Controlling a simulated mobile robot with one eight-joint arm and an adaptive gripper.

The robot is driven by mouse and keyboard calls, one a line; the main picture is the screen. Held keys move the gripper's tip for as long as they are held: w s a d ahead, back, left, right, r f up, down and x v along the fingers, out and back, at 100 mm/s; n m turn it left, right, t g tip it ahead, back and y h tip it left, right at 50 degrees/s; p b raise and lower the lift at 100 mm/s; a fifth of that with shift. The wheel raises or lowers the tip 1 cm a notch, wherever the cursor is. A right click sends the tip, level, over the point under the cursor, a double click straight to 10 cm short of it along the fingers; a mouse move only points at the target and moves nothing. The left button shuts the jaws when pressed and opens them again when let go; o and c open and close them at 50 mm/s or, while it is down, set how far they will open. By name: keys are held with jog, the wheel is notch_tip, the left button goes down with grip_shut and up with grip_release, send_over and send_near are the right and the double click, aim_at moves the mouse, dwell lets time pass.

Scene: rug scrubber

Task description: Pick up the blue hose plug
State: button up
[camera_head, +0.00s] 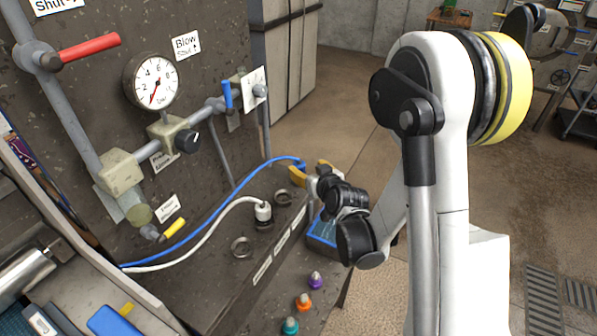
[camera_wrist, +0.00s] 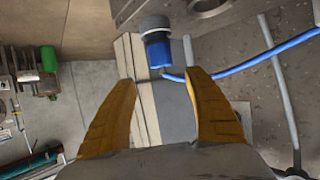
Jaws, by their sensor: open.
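The blue hose plug (camera_wrist: 158,50) is a short blue cylinder with a grey collar, ahead of my fingertips and roughly centred between them in the wrist view. A blue hose (camera_wrist: 240,66) runs from it to the right. In the head view the blue hose (camera_head: 222,200) arches up to its end right by my gripper (camera_head: 308,172), where the plug is partly hidden. My gripper also shows in the wrist view (camera_wrist: 162,78), with its two yellow fingers apart and nothing between them. Whether a finger touches the plug I cannot tell.
A white hose plug (camera_head: 263,212) stands in a socket on the dark bench, beside an empty socket ring (camera_head: 241,246). Purple (camera_head: 315,280), orange (camera_head: 304,302) and teal (camera_head: 291,326) knobs line the front. A pipe panel with a gauge (camera_head: 152,81) stands behind.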

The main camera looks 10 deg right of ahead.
aim_at(300, 162)
jog(key=shift+x, duration=1.2)
jog(key=b+x, duration=0.1)
jog(key=x, duration=0.3)
jog(key=shift+s+a, duration=0.1)
jog(key=shift+a, duration=0.1)
jog(key=shift+w+b, duration=0.3)
jog(key=shift+w, duration=0.15)
grip_shut()
